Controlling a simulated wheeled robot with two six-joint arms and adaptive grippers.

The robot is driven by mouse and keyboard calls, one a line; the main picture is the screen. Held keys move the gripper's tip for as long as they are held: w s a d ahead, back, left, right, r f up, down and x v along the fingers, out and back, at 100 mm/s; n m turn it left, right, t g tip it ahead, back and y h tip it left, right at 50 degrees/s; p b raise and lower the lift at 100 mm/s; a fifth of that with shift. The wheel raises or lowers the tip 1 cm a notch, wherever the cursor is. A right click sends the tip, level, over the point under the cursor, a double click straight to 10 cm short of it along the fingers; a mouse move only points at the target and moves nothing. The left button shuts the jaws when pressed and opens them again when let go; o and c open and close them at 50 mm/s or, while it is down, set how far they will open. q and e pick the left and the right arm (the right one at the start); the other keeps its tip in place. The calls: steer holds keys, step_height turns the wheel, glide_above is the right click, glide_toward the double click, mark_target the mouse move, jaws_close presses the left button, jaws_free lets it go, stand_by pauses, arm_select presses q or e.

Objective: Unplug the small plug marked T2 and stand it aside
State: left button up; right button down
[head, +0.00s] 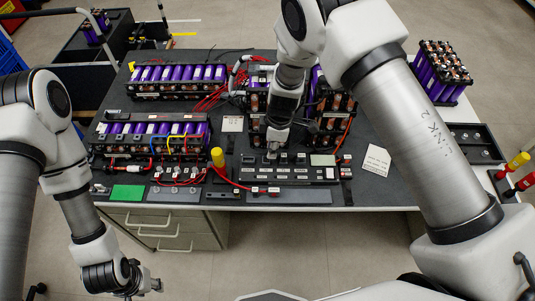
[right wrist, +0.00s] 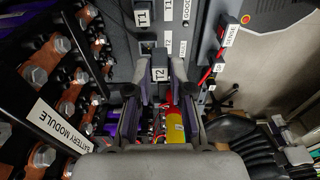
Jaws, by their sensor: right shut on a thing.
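The small dark plug marked T2 (right wrist: 160,74) sits between the fingertips of my right gripper (right wrist: 160,80) in the right wrist view, its white label facing the camera. The right gripper is shut on it. In the head view the right gripper (head: 272,153) is at the back edge of the black panel strip (head: 300,174); the plug is mostly hidden there. A dark opening (right wrist: 147,48) shows just beyond the plug; I cannot tell whether the plug is clear of the panel. A plug marked T1 (right wrist: 143,16) is beyond. My left gripper (head: 148,287) hangs low before the table, its jaws unclear.
Battery modules with purple cells (head: 178,75) stand behind and left. Copper-barred modules (head: 335,105) flank the right gripper closely. A yellow cylinder (head: 217,156) and red cables are left of the panel. A white note (head: 376,160) lies right, with bare mat around it.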

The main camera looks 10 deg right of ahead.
steer(key=s+d+b, duration=0.1)
steer(key=s+b, duration=0.2)
steer(key=b, duration=0.1)
steer(key=s+d+f+b, duration=0.1)
steer(key=s+b, duration=0.2)
steer(key=b, duration=0.1)
steer(key=s+d+f+b, duration=0.1)
steer(key=s+b, duration=0.2)
steer(key=b, duration=0.1)
steer(key=shift+s+f, duration=0.2)
steer(key=shift+s, duration=0.05)
steer(key=shift+s+d+r, duration=0.1)
steer(key=shift+s, duration=0.25)
steer(key=shift+s+f+b, duration=0.1)
steer(key=shift+f+b, duration=0.35)
step_height(320, 180, down, 2)
steer(key=shift+f+b, duration=0.1)
steer(key=shift+b, duration=0.8)
arm_select(q)
step_height(320, 180, down, 18)
steer(key=shift+f+b, duration=0.65)
steer(key=shift+b, duration=0.2)
arm_select(e)
steer(key=shift+f, duration=0.25)
arm_select(q)
steer(key=shift+f+b, duration=0.5)
steer(key=shift+f, duration=0.05)
arm_select(e)
steer(key=shift+f, duration=0.25)
